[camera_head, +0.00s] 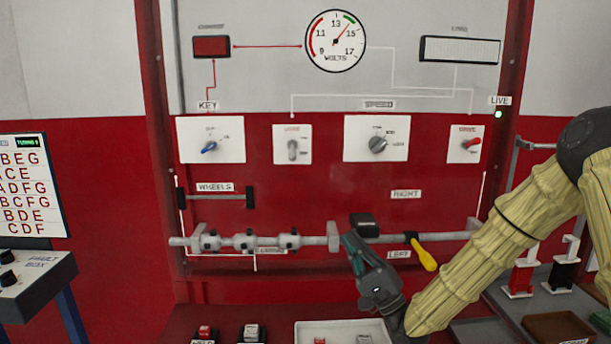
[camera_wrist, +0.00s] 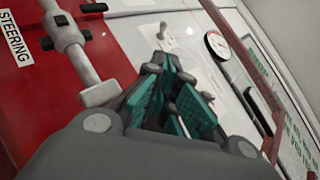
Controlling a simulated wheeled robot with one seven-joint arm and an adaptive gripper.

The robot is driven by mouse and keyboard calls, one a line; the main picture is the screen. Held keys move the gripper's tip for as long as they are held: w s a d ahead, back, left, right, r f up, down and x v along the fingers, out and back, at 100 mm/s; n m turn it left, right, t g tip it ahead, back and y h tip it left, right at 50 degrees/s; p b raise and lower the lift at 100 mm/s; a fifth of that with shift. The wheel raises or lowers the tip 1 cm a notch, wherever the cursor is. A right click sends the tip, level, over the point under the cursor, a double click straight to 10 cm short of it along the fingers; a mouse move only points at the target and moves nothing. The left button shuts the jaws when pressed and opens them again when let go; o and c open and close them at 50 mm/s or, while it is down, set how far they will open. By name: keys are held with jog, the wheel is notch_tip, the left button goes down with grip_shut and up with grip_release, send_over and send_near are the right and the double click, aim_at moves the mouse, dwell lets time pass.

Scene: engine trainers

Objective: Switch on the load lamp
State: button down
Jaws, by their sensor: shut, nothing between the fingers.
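The load switch (camera_head: 292,148) is a pale toggle on a white plate, left of centre on the red panel in the head view. Its small label is blurred. A wide white lamp panel (camera_head: 459,50) with a dark frame is at the upper right; I cannot tell whether it is lit. My gripper (camera_head: 352,243) is low in front of the panel, below and right of the toggle and apart from it. Its teal fingers are shut and empty, as in the wrist view (camera_wrist: 180,100). The wrist view also shows a small lever on a white area, beyond the fingertips.
A grey shaft (camera_head: 260,241) crosses the panel behind my gripper, with a yellow-handled lever (camera_head: 424,255) at right. A blue key knob (camera_head: 209,147), a speed knob (camera_head: 377,144) and a red switch (camera_head: 471,144) flank the toggle. The volt gauge (camera_head: 335,41) is above.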

jog(key=shift+d, duration=0.1)
jog(key=p, duration=0.3)
send_near(292, 152)
jog(key=w+a+r, duration=0.1)
jog(key=w+r, duration=0.1)
jog(key=w, duration=0.3)
jog(key=shift+w+a+r, duration=0.25)
jog(key=shift+w+r, duration=0.05)
jog(key=shift+w, duration=0.05)
jog(key=shift+r+h, duration=0.1)
jog(key=shift+h, duration=0.2)
jog(key=shift+s+r+m+h+p, duration=0.2)
jog(key=shift+m+h+p, duration=0.15)
jog(key=shift+m, duration=0.25)
